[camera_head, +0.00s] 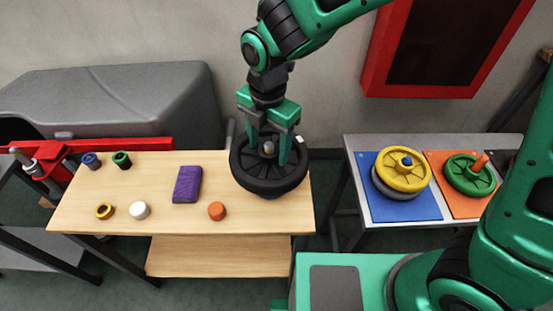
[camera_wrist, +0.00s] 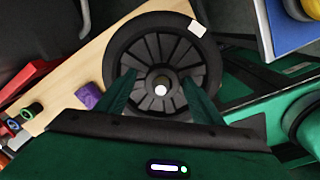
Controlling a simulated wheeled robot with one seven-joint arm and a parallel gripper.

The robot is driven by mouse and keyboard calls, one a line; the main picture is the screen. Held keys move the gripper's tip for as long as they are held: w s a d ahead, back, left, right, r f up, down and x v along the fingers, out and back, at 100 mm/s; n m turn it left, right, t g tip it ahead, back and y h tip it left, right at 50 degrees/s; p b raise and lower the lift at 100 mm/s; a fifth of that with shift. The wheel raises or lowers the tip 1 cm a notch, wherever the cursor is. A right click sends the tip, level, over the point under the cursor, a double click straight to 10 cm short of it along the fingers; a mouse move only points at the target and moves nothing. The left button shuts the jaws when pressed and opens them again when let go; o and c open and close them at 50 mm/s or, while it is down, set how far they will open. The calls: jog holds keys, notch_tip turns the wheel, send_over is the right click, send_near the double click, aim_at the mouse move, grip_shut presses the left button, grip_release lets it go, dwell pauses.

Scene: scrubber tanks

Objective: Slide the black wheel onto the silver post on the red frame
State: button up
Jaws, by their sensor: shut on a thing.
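The black wheel (camera_head: 270,180) is at the right end of the wooden table, lying about flat. It has a spoked face, a pale hub and a small white patch on its rim; it also fills the middle of the wrist view (camera_wrist: 150,38). My gripper (camera_head: 269,150) is above the wheel, shut on it with its fingers at the hub. I cannot tell whether the wheel touches the table; a bit of blue shows under it. The red frame (camera_head: 120,145) is at the far left, with the silver post (camera_head: 22,157) sticking out at its left end.
The wooden table (camera_head: 240,220) holds a purple block (camera_head: 187,184), an orange piece (camera_head: 217,211), a white piece (camera_head: 140,210) and several small rings. A grey table (camera_head: 360,150) at right holds a yellow wheel (camera_head: 403,170) and a green wheel (camera_head: 468,176). A red-framed panel (camera_head: 375,75) hangs behind.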

jog(key=shift+s+f, duration=0.6)
jog(key=shift+f, duration=0.3)
jog(key=shift+w+r, duration=0.15)
jog(key=shift+r, duration=0.45)
grip_shut()
jog(key=shift+w+r+g, duration=0.3)
jog(key=shift+w+r, duration=0.05)
jog(key=shift+w, duration=0.4)
jog(key=shift+s+r, duration=0.2)
jog(key=shift+r, duration=0.35)
jog(key=shift+r, duration=0.2)
jog(key=shift+s+r, duration=0.2)
jog(key=shift+r, duration=1.4)
jog(key=shift+r, duration=0.1)
jog(key=shift+r, duration=1.65)
